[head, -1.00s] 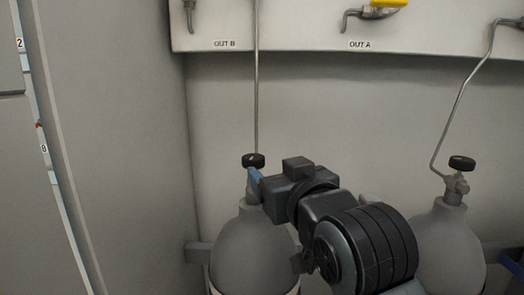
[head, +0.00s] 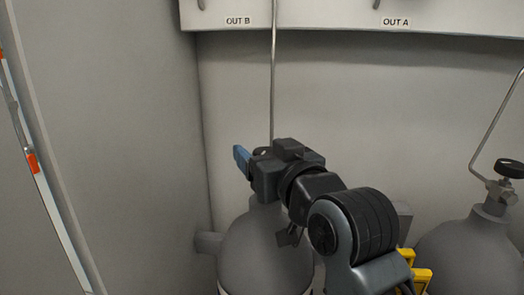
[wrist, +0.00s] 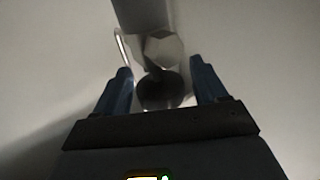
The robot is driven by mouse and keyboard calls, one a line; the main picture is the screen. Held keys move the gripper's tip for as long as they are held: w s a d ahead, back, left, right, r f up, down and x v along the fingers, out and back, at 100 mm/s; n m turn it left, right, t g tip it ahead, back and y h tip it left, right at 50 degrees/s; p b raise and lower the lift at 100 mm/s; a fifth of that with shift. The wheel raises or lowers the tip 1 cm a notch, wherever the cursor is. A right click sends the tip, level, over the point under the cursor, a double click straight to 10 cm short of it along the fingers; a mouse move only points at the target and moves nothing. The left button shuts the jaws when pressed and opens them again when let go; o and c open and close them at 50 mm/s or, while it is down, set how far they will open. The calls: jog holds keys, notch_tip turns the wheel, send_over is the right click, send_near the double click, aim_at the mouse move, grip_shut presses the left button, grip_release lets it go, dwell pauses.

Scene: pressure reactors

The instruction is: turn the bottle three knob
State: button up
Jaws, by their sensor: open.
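The left grey bottle (head: 262,245) stands below the label OUT B; no bottle number is readable. Its black knob (head: 262,151) is mostly hidden behind my gripper (head: 243,158) in the head view. In the wrist view the dark round knob (wrist: 160,92) lies between the two blue fingers of my gripper (wrist: 162,78), with a pale hexagonal fitting (wrist: 163,48) just beyond it. The fingers are apart, one on each side of the knob. I cannot tell whether either finger touches it.
A second grey bottle (head: 470,255) with a black knob (head: 510,169) stands at the right. A thin metal pipe (head: 273,85) rises behind my gripper. A grey wall (head: 110,130) closes off the left side. Yellow parts (head: 420,278) show low between the bottles.

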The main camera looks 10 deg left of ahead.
jog(key=shift+w+a, duration=0.2)
jog(key=shift+w, duration=0.1)
jog(key=shift+c, duration=0.5)
jog(key=c, duration=0.9)
jog(key=shift+o, duration=0.2)
